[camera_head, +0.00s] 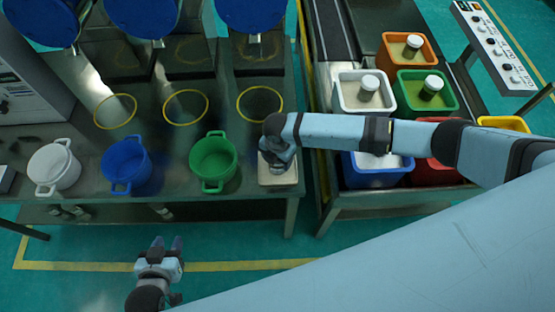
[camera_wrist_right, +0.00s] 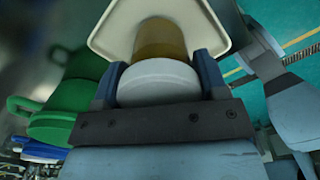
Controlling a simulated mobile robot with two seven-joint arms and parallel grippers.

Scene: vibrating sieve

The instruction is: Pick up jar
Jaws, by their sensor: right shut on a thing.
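The jar (camera_wrist_right: 160,42) has a yellow-brown body and a white lid (camera_wrist_right: 158,82). In the right wrist view it stands between the two fingers of my right gripper (camera_wrist_right: 158,78), which is shut on it. Beneath the jar is a cream tray (camera_wrist_right: 208,22) on the table; I cannot tell whether the jar touches it. In the head view my right gripper (camera_head: 276,160) is over this tray (camera_head: 278,180), and the arm hides the jar. My left gripper (camera_head: 168,243) is open and empty, low in front of the table.
A green pot (camera_head: 213,162), a blue pot (camera_head: 126,166) and a white pot (camera_head: 54,167) stand left of the tray. Yellow rings (camera_head: 260,88) lie behind them under blue drums. Colored bins (camera_head: 426,105) stand on the right table, with jars in several.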

